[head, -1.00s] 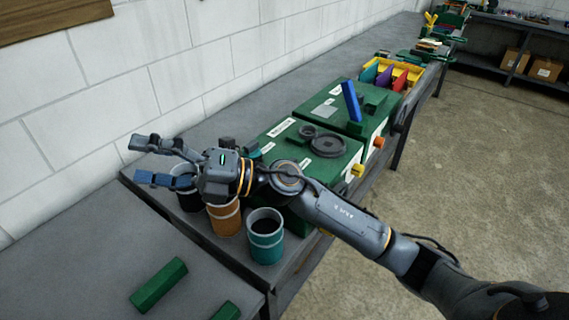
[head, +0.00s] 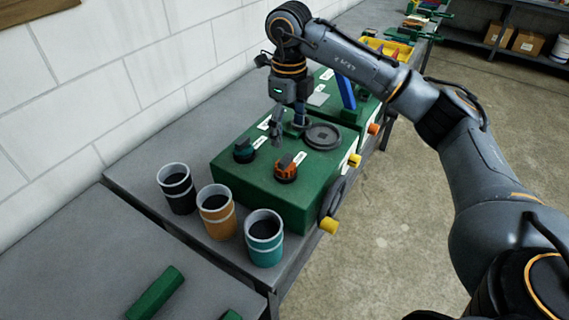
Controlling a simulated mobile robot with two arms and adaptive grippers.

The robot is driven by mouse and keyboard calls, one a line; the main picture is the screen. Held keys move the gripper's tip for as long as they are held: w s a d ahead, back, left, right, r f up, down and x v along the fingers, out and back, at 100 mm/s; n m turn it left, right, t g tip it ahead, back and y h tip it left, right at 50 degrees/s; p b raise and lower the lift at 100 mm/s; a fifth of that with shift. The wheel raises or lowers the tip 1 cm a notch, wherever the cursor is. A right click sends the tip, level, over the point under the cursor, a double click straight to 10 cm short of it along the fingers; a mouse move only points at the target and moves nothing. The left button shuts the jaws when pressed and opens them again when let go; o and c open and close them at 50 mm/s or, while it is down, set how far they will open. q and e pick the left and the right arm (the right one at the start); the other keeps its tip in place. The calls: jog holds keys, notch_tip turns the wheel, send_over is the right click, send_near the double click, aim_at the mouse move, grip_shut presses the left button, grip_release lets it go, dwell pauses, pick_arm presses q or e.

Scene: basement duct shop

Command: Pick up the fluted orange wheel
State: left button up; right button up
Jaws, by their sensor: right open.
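An orange piece with a dark base (head: 286,168), which looks like the fluted orange wheel, sits on top of the near green box (head: 235,180). Its fluting is too small to make out. My right gripper (head: 288,133) points down over the box, just behind the orange piece and apart from it. Its fingers are spread, with nothing seen between them. My left gripper is not in view.
A teal-and-dark knob (head: 244,151) and a dark round disc (head: 322,136) are on the same box. Black (head: 177,187), orange (head: 216,211) and teal (head: 265,237) cups stand in front.

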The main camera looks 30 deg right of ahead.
aim_at(285, 158)
notch_tip(285, 158, down, 5)
jog(key=shift+f+p, duration=0.1)
jog(key=shift+p, duration=0.45)
jog(key=f+p, duration=0.2)
jog(key=f, duration=0.1)
jog(key=f+p, duration=0.1)
jog(key=shift+a+f, duration=0.25)
jog(key=shift+a, duration=0.1)
jog(key=shift+f, duration=0.4)
jog(key=c, duration=1.3)
